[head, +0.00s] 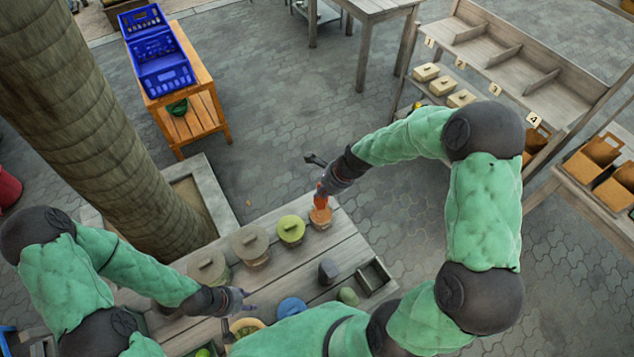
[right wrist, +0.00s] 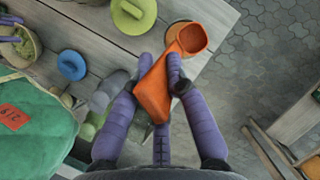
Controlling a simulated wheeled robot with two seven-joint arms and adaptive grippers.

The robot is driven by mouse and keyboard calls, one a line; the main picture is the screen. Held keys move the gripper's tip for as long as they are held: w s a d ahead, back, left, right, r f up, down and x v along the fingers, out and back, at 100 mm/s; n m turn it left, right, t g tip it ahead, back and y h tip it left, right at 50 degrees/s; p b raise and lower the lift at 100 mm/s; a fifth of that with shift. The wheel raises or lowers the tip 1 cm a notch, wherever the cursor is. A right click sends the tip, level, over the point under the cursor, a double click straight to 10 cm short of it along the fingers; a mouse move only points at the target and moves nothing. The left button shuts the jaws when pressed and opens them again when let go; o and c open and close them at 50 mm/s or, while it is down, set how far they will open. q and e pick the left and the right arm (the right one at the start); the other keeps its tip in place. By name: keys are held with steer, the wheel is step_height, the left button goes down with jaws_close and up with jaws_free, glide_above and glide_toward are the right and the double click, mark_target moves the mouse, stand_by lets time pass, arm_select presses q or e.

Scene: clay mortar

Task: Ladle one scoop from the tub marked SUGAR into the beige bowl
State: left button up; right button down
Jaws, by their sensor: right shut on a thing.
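My right gripper (right wrist: 160,68) is shut on an orange ladle (right wrist: 154,92), its scoop (right wrist: 193,38) pointing away from me. In the head view my right gripper (head: 322,190) holds the ladle (head: 321,200) over the small round tub (head: 320,218) at the table's far end. What the scoop holds cannot be told. No SUGAR marking can be read on the tubs. A beige bowl (head: 258,323) with greenish contents sits near the table's front; it also shows in the right wrist view (right wrist: 36,46). My left gripper (head: 244,298) is empty, fingers apart, just beyond the bowl.
Lidded tubs stand in a row: green (head: 291,229), beige (head: 250,243) and grey-tan (head: 207,267). A blue lid (head: 291,307), a dark jar (head: 327,271), a green object (head: 348,296) and a small open tray (head: 373,276) are nearer. A thick trunk (head: 95,130) rises at left.

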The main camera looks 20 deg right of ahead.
arm_select(q)
step_height(320, 180, down, 4)
steer(key=b, duration=0.4)
steer(key=shift+s+f, duration=0.15)
steer(key=shift+f, duration=0.1)
steer(key=shift+f+b, duration=0.3)
steer(key=shift+b, duration=0.2)
arm_select(e)
steer(key=f, duration=0.5)
steer(key=shift+s, duration=0.2)
arm_select(q)
steer(key=shift+f+b, duration=1.55)
arm_select(e)
step_height(320, 180, down, 6)
steer(key=shift+r, duration=0.2)
arm_select(q)
step_height(320, 180, up, 10)
steer(key=p, duration=1)
arm_select(e)
step_height(320, 180, up, 9)
glide_above(323, 201)
steer(key=s, duration=0.1)
steer(key=shift+s+a+r, duration=0.1)
steer(key=shift+a+r, duration=0.1)
steer(key=shift+a, duration=0.15)
